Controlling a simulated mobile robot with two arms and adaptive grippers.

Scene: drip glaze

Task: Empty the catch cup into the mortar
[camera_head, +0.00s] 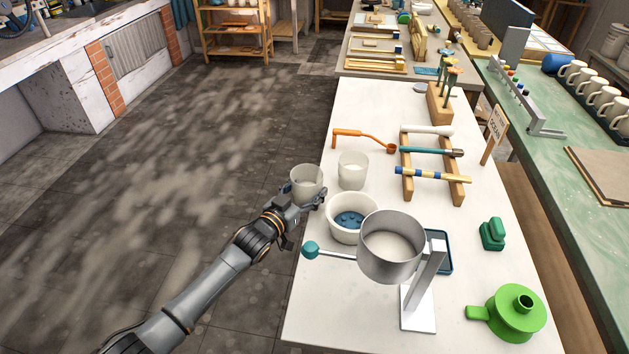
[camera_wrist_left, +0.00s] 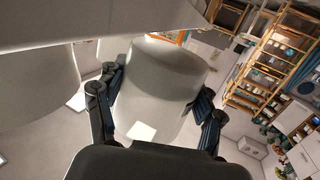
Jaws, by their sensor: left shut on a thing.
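My left gripper (camera_head: 312,198) is shut on a pale grey cup (camera_head: 306,186), taken to be the catch cup. The cup looks about upright at the table's left edge, beside the white mortar bowl (camera_head: 332,207). Its contents are hard to make out. In the left wrist view my fingers (camera_wrist_left: 157,118) sit on both sides of the cup (camera_wrist_left: 165,80). The mortar holds something blue at its bottom, and its near right side is partly hidden by the metal vessel. My right gripper is not in view.
A metal vessel (camera_head: 385,266) on a stand, with a teal-knobbed lever (camera_head: 311,249), stands close in front of the mortar. A second pale cup (camera_head: 353,172) stands behind it. A wooden rack (camera_head: 408,180) and an orange ladle (camera_head: 362,134) lie farther back. The near left tabletop is clear.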

